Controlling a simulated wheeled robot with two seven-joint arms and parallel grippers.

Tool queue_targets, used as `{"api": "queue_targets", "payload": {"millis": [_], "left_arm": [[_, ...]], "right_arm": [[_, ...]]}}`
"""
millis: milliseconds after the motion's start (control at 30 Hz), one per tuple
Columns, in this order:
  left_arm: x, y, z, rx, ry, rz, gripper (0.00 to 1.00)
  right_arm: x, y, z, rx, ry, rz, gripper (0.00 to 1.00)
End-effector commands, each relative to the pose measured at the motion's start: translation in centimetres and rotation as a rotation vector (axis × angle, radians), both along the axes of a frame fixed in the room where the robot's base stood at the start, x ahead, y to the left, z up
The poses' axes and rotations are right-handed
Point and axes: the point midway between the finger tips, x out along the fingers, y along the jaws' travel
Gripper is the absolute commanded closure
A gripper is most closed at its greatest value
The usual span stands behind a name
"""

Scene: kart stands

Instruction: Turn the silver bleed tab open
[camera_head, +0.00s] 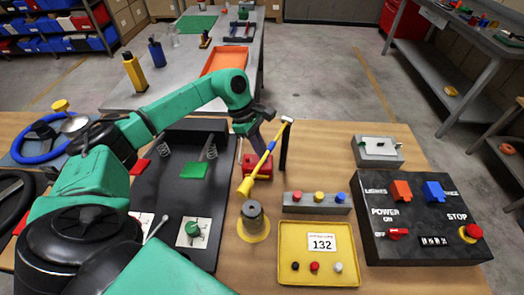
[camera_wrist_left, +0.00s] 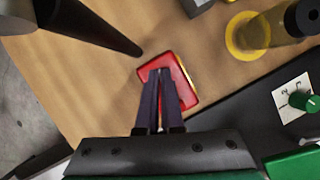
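A small red block (camera_head: 259,170) stands on the wooden table, right of the black pedal panel. My left gripper (camera_head: 252,150) reaches down over it from the left. In the left wrist view the dark fingers (camera_wrist_left: 160,72) point onto the red block (camera_wrist_left: 184,82), close together with a narrow gap. I cannot make out a silver tab; the fingers cover the middle of the block, so I cannot tell whether they hold anything. My right gripper is not in view.
A grey cylinder (camera_head: 252,213) on a yellow base, a button bar (camera_head: 316,210), a yellow tray (camera_head: 312,279) and a black switch box (camera_head: 425,250) stand nearby.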

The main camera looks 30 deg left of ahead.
Motion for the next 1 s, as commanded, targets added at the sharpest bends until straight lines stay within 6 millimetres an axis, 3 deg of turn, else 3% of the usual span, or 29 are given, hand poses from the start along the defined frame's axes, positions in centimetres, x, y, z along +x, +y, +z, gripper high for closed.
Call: {"api": "queue_targets", "payload": {"millis": [367,633,667,733,1000], "left_arm": [[-0.1,0.0,0.1,-0.002,-0.009,0.261,1.00],[-0.1,-0.1,0.4,-0.005,-0.008,0.279,1.00],[0.0,-0.1,0.4,-0.005,-0.008,0.278,0.93],[-0.1,-0.1,0.3,-0.005,-0.008,0.278,0.66],[-0.2,0.0,0.2,-0.002,-0.004,0.276,0.66]], "right_arm": [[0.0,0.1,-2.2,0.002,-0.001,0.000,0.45],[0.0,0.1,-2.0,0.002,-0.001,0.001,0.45],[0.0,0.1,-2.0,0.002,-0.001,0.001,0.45],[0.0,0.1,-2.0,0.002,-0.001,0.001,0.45],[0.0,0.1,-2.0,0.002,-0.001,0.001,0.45]]}}
